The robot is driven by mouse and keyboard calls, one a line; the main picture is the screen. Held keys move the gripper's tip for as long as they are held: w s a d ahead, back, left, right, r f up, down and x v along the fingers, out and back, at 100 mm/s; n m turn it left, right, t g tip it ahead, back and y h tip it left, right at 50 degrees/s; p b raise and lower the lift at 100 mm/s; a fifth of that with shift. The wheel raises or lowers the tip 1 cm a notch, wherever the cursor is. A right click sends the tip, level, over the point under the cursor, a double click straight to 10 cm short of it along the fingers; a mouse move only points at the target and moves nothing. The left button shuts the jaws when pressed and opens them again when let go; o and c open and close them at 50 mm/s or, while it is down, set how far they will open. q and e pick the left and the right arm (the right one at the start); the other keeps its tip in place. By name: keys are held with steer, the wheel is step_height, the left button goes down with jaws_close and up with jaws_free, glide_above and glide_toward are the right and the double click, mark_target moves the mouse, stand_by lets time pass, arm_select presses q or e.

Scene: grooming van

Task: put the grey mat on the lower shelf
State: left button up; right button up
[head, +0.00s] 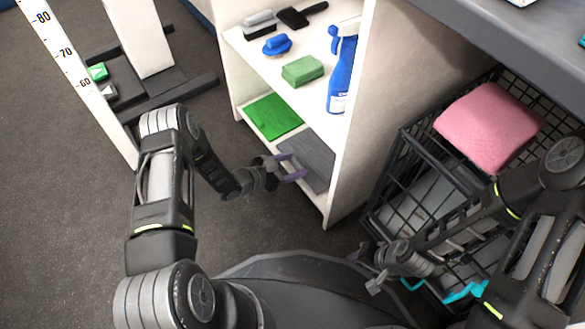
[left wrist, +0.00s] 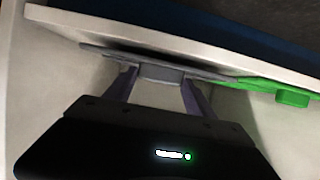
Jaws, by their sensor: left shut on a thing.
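The grey mat (head: 312,158) is a thin flat sheet at the lower shelf (head: 312,196) of the white unit, beside a green mat (head: 273,116). Whether the mat lies fully flat on the board is hard to tell. My right gripper (head: 368,268) looks open and empty, by the wire basket.
The upper shelf holds a blue spray bottle (head: 342,70), a green sponge (head: 302,70), a blue brush (head: 277,45) and other brushes. A black wire basket (head: 400,180) with a pink towel (head: 488,125) stands right of the unit. A white upright with a scale (head: 75,75) stands left.

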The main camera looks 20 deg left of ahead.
arm_select(q)
steer(key=shift+f, duration=0.5)
steer(key=shift+r, duration=0.1)
steer(key=o, duration=1.7)
steer(key=shift+o, duration=0.2)
steer(key=p+v, duration=0.4)
steer(key=v, duration=0.8)
steer(key=shift+p, duration=0.3)
